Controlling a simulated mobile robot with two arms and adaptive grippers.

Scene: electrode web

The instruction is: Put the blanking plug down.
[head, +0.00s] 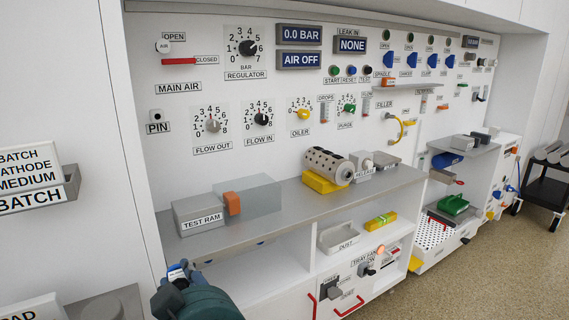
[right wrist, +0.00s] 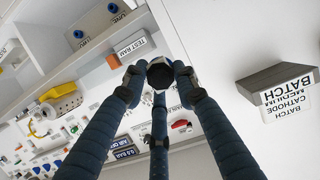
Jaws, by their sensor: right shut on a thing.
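My right gripper (head: 182,274) is at the bottom left in the head view, in front of the left end of the grey shelf. In the right wrist view its three dark blue fingers (right wrist: 159,78) are closed around a small round piece with a dark face and a pale rim, which I take to be the blanking plug (right wrist: 160,73). In the head view a small white and blue bit of the held piece (head: 176,272) shows at the fingertips; the fingers hide the rest. The piece is held in the air. My left gripper is not in view.
The grey shelf (head: 290,200) carries a TEST RAM box (head: 198,213), an orange block (head: 232,203) and a perforated cylinder on a yellow base (head: 322,182). A BATCH holder (head: 70,185) juts from the left wall. The shelf middle has bare room.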

